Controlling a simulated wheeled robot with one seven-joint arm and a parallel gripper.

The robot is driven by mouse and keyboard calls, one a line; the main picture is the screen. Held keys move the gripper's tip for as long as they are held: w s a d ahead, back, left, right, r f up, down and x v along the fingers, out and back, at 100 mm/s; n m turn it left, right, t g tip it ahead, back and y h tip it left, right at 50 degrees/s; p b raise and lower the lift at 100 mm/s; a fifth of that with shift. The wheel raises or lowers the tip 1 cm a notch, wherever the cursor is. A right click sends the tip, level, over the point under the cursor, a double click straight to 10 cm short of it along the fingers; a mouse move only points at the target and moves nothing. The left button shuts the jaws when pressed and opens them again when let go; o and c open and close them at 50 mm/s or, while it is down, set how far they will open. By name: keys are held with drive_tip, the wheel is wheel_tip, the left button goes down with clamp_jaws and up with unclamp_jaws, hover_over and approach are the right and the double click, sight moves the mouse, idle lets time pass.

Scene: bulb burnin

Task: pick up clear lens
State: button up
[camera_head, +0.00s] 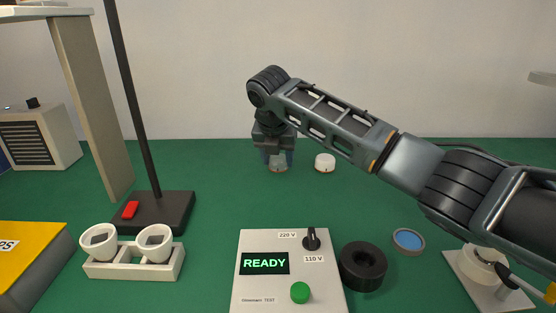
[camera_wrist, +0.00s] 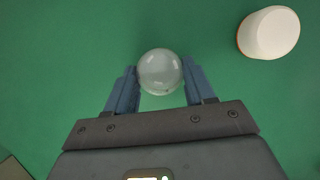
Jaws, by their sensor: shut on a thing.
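The clear lens (camera_wrist: 160,72) is a round, glassy disc between the two blue fingers of my gripper (camera_wrist: 159,88) in the wrist view. The fingers touch it on both sides and are shut on it. In the head view my gripper (camera_head: 277,160) points down over the far part of the green table, and the lens (camera_head: 277,168) shows only as a small pale patch between the fingers. I cannot tell whether the lens still touches the table.
A white round piece (camera_head: 325,163) stands just right of my gripper, also in the wrist view (camera_wrist: 269,33). Nearer are a control box reading READY (camera_head: 262,284), a black ring (camera_head: 363,266), a blue lens (camera_head: 408,240) and a white two-cup holder (camera_head: 134,268). A lamp pole (camera_head: 134,100) stands left.

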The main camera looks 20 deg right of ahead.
sight(278, 158)
drive_tip(key=shift+r, duration=0.1)
drive_tip(key=shift+r+p, duration=0.7)
drive_tip(key=shift+p, duration=0.15)
wheel_tip(278, 158, up, 3)
drive_tip(key=p, duration=0.3)
drive_tip(key=s+d+r+p, duration=0.5)
drive_tip(key=s+r+p, duration=0.5)
drive_tip(key=p, duration=0.6)
drive_tip(key=shift+d+r, duration=0.4)
drive_tip(key=shift+r, duration=0.1)
